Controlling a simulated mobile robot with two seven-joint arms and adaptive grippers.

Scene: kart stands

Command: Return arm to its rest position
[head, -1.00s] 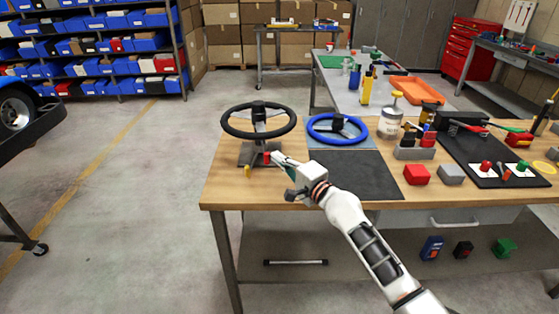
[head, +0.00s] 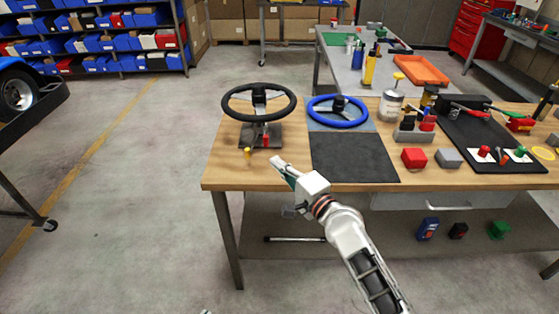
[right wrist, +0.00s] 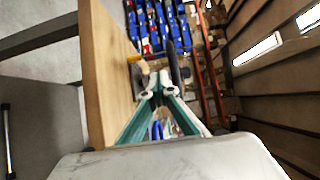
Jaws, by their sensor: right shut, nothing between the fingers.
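My right arm comes in from the bottom of the head view. Its gripper (head: 278,163) is in front of the workbench's front edge, below and apart from the black steering wheel (head: 259,101) on its stand. In the right wrist view the two fingers (right wrist: 160,82) meet near their tips and hold nothing. The bench edge runs along the left of that view. My left gripper is not clearly in view.
The wooden workbench (head: 226,171) carries a blue steering wheel (head: 337,110), a dark mat (head: 352,158), a red block (head: 414,158), a grey block (head: 447,158) and a small yellow piece (head: 248,152). Open floor (head: 120,200) lies to the left.

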